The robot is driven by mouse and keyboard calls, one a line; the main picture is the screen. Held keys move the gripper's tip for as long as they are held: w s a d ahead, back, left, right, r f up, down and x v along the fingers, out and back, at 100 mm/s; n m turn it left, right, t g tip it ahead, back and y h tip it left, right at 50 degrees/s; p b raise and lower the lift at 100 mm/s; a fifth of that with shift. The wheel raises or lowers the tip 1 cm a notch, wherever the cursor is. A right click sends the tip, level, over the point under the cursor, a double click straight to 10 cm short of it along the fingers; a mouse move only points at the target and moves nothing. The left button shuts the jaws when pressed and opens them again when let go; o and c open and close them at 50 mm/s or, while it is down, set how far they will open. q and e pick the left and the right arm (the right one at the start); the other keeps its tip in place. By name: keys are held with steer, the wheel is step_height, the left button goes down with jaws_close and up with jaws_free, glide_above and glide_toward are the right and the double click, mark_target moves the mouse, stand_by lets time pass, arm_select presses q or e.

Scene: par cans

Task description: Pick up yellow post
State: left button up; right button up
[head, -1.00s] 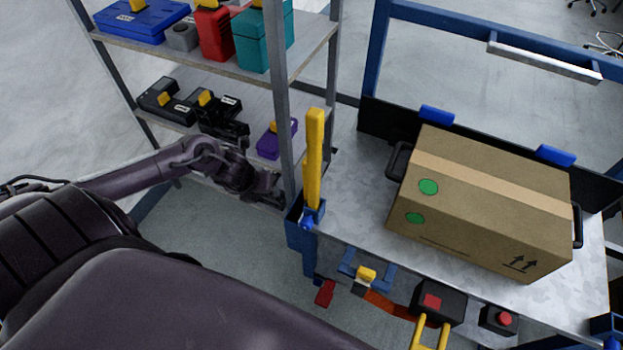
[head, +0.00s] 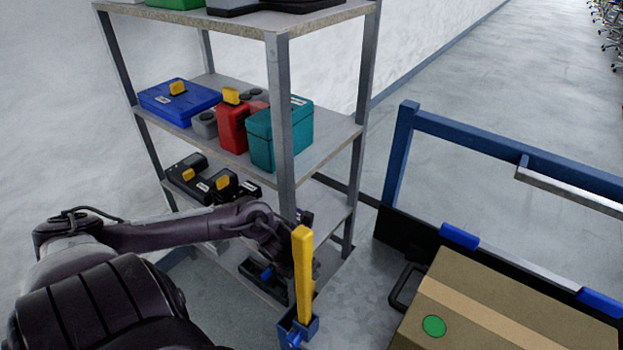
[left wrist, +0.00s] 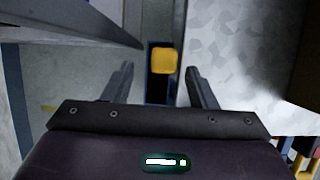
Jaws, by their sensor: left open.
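The yellow post (head: 303,275) stands upright in a blue bracket (head: 299,328) at the near left corner of the cart in the head view. In the left wrist view its square yellow top (left wrist: 164,60) lies between and a little beyond the fingertips. My left gripper (left wrist: 160,82) is open, with one finger on each side of the post's line and nothing held. In the head view my left arm reaches in from the left, and its gripper is partly hidden behind the post and shelf upright. My right gripper is not in view.
A metal shelf rack (head: 283,110) stands close to my left arm, bearing colored cases such as a teal box (head: 280,135). A cardboard box (head: 500,310) sits on the cart to the right. A blue cart frame (head: 400,150) rises behind.

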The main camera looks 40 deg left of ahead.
arm_select(q)
steer(key=x, duration=0.6)
steer(key=shift+w+f+b, duration=0.3)
steer(key=shift+b, duration=0.05)
steer(key=shift+d, duration=0.1)
steer(key=c, duration=0.9)
steer(key=shift+c, duration=0.5)
steer(key=shift+r, duration=0.15)
